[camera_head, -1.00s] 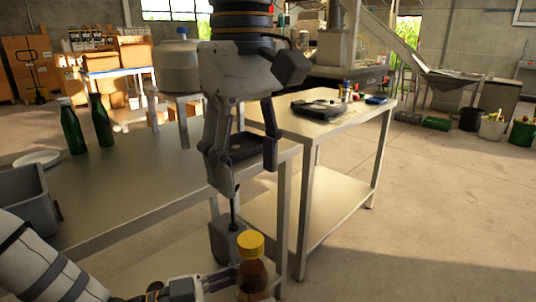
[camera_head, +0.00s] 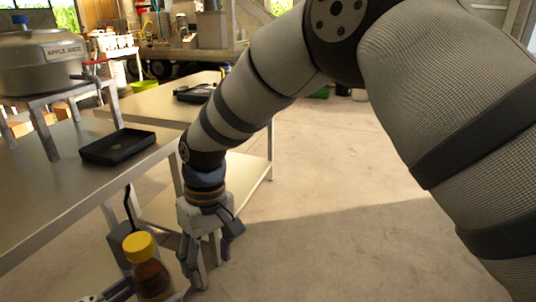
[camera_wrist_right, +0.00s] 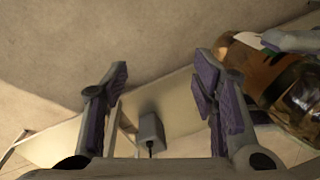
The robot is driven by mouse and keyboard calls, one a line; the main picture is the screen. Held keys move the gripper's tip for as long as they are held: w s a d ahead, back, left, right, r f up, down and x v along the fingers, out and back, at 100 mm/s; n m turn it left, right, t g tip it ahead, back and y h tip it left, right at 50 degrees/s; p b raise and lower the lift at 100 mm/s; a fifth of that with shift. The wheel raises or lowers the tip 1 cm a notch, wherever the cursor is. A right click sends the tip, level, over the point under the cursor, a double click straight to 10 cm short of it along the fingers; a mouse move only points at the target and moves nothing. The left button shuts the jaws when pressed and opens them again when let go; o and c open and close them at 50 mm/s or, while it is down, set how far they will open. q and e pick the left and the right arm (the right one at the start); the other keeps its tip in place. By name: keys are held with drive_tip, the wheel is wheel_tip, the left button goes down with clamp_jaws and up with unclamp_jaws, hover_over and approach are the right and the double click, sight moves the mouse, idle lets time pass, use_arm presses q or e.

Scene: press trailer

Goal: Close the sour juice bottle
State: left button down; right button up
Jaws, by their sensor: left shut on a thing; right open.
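The juice bottle (camera_head: 152,278) is brown with a yellow cap (camera_head: 138,246) at its top, in the lower left of the head view. How tightly the cap sits cannot be told. My left gripper (camera_head: 124,291) is shut on the bottle's side; it is mostly cut off by the picture's edge. My right gripper (camera_head: 206,262) points down just right of the bottle, open and empty, apart from it. In the right wrist view, the open right fingers (camera_wrist_right: 160,95) have nothing between them, and the bottle (camera_wrist_right: 285,85) lies outside them at the right.
The metal table (camera_head: 60,200) stands at the left with a black tray (camera_head: 117,147) near its edge. A metal tank labelled apple juice (camera_head: 40,62) stands on a frame behind. A second table (camera_head: 150,102) is further back. Open floor (camera_head: 320,200) lies to the right.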

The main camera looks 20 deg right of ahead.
drive_tip(key=s+d+f+m, duration=0.1)
drive_tip(key=s+d+f, duration=0.3)
drive_tip(key=s+f, duration=0.4)
drive_tip(key=s+d+f+m, duration=0.2)
drive_tip(key=s+d+f, duration=0.3)
drive_tip(key=f, duration=0.5)
drive_tip(key=s+d+f, duration=0.1)
drive_tip(key=s+d, duration=0.2)
drive_tip(key=s, duration=0.3)
drive_tip(key=s+d+f+m, duration=0.1)
drive_tip(key=s+d, duration=0.2)
drive_tip(key=s, duration=0.4)
drive_tip(key=s+d+f+m+h, duration=0.1)
drive_tip(key=s+d, duration=0.2)
drive_tip(key=s, duration=0.4)
drive_tip(key=shift+f+g, duration=0.15)
drive_tip(key=shift+g, duration=0.25)
